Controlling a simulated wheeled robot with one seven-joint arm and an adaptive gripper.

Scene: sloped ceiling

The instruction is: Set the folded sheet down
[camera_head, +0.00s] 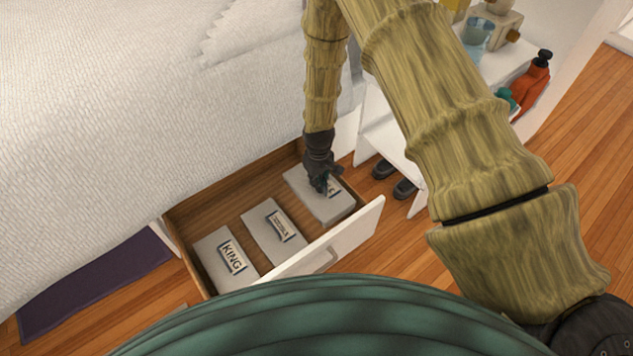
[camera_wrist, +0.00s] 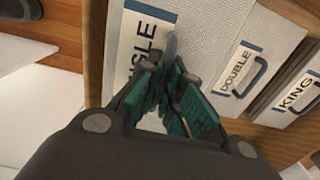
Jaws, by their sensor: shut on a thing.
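A pale grey folded sheet (camera_head: 325,210) is at the right end of the open drawer (camera_head: 215,205). My gripper (camera_head: 322,184) comes down onto it from above and is shut on its dark handle. In the wrist view the fingertips (camera_wrist: 170,72) meet at the handle beside the white label (camera_wrist: 146,30); the label is partly hidden and ends in "LE". The folded sheet (camera_wrist: 205,40) lies flat and level with its neighbours. I cannot tell whether it rests fully on the drawer floor.
A DOUBLE sheet (camera_head: 262,238) and a KING sheet (camera_head: 213,275) lie in the drawer, left of the held one. The white bed (camera_head: 120,110) is behind. A white shelf unit (camera_head: 385,135) and dark shoes (camera_head: 404,190) stand right of the drawer. A purple mat (camera_head: 95,280) lies left.

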